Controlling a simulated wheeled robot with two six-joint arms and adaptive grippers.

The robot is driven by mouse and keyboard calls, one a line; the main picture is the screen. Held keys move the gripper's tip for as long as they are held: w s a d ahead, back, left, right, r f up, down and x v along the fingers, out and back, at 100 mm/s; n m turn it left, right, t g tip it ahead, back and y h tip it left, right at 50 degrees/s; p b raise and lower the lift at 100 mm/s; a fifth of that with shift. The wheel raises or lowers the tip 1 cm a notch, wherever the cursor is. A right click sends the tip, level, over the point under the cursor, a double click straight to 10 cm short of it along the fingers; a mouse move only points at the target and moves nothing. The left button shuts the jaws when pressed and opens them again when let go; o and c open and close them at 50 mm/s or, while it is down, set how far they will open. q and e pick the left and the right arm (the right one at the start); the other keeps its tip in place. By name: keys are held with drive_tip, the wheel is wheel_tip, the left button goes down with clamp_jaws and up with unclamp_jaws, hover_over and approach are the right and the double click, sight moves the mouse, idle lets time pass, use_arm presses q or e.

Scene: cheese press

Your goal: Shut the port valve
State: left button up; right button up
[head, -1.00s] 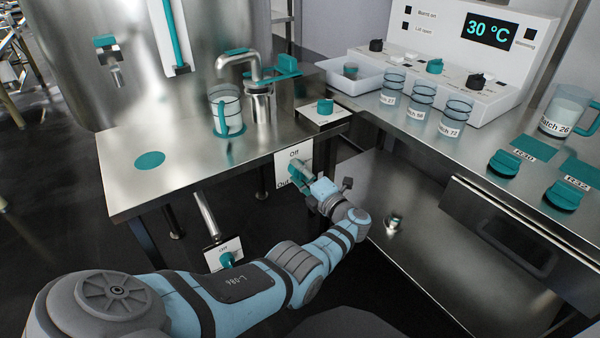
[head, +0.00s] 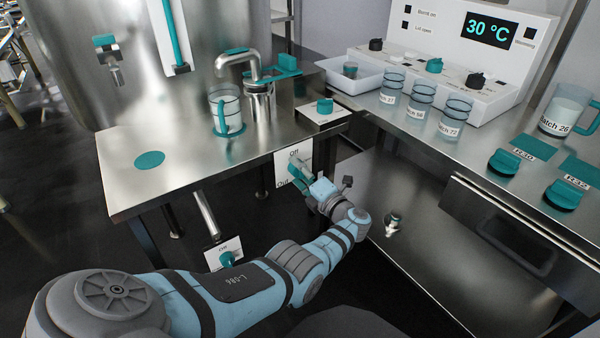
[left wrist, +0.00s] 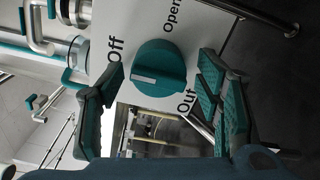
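A teal round knob with a white pointer mark (left wrist: 160,68) sits on a white plate lettered Off, Open and Out in the left wrist view. Its mark points to the left in that view. The plate (head: 294,157) shows below the counter's front edge in the head view, with the knob largely hidden by my gripper. My left gripper (head: 298,174) is in front of the plate. In the left wrist view its two teal-padded fingers are spread on either side of the knob, open. Whether they touch it I cannot tell. My right gripper is not in view.
A second teal knob on a small plate (head: 227,258) is lower left, at a pipe (head: 206,217). The steel counter (head: 178,185) is above, holding a jug (head: 225,110) under a tap (head: 238,60). A bench (head: 440,165) with cups and a control panel is at right.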

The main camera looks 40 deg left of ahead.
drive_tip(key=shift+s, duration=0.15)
use_arm(q)
drive_tip(key=shift+d, duration=0.1)
drive_tip(key=v, duration=1.1)
drive_tip(key=shift+s+d, duration=0.15)
drive_tip(key=shift+d, duration=0.25)
drive_tip(key=shift+r, duration=0.1)
